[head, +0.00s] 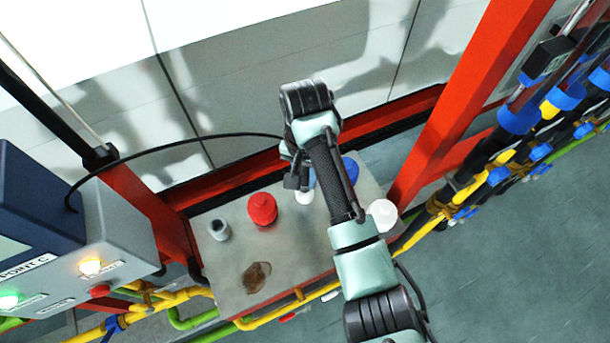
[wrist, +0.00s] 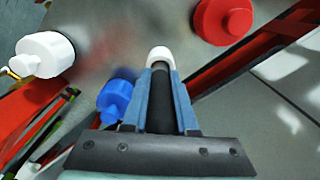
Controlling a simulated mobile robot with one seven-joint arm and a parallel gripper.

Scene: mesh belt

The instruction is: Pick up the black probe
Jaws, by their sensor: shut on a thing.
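The black probe (wrist: 158,105) is a dark cylinder with a white tip in the wrist view. My gripper (wrist: 162,85) has its two blue-grey fingers closed on either side of it. In the head view my gripper (head: 297,172) is over the back part of a grey metal plate, and my arm partly hides it. A black cable arcs from the box at the left to the gripper area. A pale piece shows just below the gripper there; I cannot tell whether it is the probe's tip. I cannot tell how high the probe is above the plate.
The grey plate (head: 236,292) bears a red knob (head: 262,208), a small grey fitting (head: 219,230), a blue knob (head: 350,172), a white knob (head: 383,213) and a brown stain (head: 255,277). A control box (head: 120,235) stands left. Red frame posts and pipes (head: 520,120) stand right.

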